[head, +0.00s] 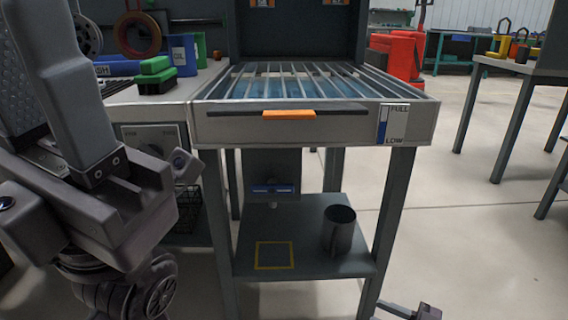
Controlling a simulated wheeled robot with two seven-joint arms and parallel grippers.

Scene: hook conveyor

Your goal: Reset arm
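My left arm fills the left side of the head view, folded up close to the camera. The grey part at its end, which looks like my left gripper (150,185), is in front of the bench's left side and holds nothing that I can see. Its finger gap is not clear. A small piece of my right arm's end, likely the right gripper (425,312), shows at the bottom edge, right of the stand's front leg. Most of it is out of frame, so its opening cannot be told. Both appear apart from the stand.
A grated metal stand (225,128) with an orange-marked handle (289,114) and a level gauge is ahead. A dark metal cup (339,236) stands on its lower shelf (300,212). The floor to the right (470,240) is clear.

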